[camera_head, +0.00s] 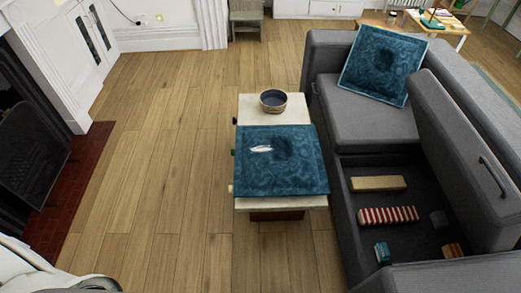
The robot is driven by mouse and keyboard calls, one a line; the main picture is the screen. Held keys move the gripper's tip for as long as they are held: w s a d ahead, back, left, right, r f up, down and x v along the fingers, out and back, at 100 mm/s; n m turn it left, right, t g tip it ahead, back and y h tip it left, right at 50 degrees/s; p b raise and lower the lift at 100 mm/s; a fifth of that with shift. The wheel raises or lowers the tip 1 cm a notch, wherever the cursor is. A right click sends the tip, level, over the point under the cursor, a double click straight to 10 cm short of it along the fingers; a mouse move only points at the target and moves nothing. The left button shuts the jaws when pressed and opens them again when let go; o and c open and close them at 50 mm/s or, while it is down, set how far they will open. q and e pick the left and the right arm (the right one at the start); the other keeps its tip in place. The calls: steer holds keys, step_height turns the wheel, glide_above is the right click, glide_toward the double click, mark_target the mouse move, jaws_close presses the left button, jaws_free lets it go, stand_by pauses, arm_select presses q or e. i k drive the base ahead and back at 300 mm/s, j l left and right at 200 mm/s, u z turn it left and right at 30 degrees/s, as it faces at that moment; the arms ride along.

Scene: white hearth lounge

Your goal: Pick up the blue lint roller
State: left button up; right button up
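I cannot pick out a lint roller for certain. A small blue object (382,252) with a pale part lies on the floor of the open sofa compartment, near its front left corner; it is too small to tell what it is. A white, elongated thing (261,149) lies on the blue cushion (300,178) on the low table. Part of my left arm shows at the bottom left corner, away from the table and sofa, but no fingertips are visible. My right gripper is not in view.
The grey sofa's seat lid (460,150) stands raised. Its compartment also holds a tan block (378,183), a red-and-white striped roll (388,215) and an orange object (452,250). A bowl (273,100) stands on the low table (246,109). Wooden floor is clear left of the table.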

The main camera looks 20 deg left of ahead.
mark_target(383, 253)
steer(key=z, duration=1.2)
steer(key=k+j+u, duration=0.1)
steer(key=j, duration=0.25)
steer(key=k+j, duration=0.1)
steer(key=j, duration=0.25)
steer(key=u, duration=0.05)
